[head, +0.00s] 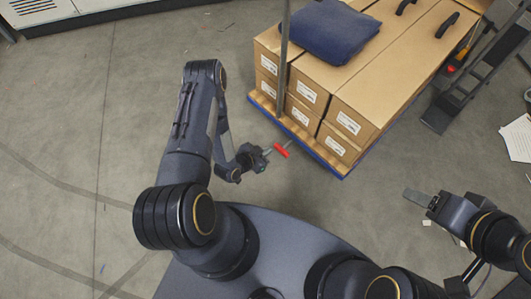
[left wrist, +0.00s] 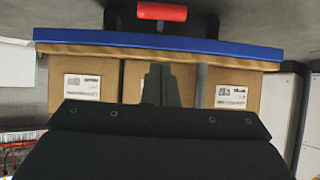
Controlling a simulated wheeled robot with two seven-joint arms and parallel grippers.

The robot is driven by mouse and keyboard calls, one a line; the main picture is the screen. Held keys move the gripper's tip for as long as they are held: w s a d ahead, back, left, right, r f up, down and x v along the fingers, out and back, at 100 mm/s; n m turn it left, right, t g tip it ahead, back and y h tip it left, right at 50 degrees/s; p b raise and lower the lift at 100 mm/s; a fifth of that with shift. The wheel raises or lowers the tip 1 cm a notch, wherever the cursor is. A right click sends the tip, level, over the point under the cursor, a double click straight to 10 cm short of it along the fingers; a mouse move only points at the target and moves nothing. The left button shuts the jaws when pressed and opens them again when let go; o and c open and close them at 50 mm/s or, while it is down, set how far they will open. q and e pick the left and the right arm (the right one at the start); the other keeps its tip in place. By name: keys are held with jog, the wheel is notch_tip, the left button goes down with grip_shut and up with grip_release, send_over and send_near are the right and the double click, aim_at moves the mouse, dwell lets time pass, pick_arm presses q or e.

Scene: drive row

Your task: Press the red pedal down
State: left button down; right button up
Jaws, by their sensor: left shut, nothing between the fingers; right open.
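The red pedal (head: 281,150) is a short red bar sticking out low at the near edge of the loaded platform. In the left wrist view, which looks upside down, the red pedal (left wrist: 162,12) shows at the top centre, on a dark mount by the blue edge. My left gripper (head: 267,153) is just left of the pedal in the head view, its fingers shut and empty. Its closed fingers (left wrist: 160,85) point toward the boxes in the wrist view. I cannot tell whether they touch the pedal. My right gripper (head: 418,197) is open and empty, far right of the pedal.
The platform (head: 340,171) has a blue edge and carries several cardboard boxes (head: 345,92) with a folded blue cloth (head: 327,31) on top. A grey upright post (head: 284,60) stands at its near-left side. Paper (head: 517,138) lies at right. Floor to the left is clear.

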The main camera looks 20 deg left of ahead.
aim_at(284, 150)
pick_arm(q)
jog(key=w+d+f+b, duration=0.2)
jog(key=w+f+b, duration=0.1)
jog(key=w+f, duration=0.3)
jog(key=shift+d+f+b, duration=0.3)
jog(key=shift+f+b, duration=0.05)
jog(key=shift+f, duration=0.45)
jog(key=shift+f, duration=0.15)
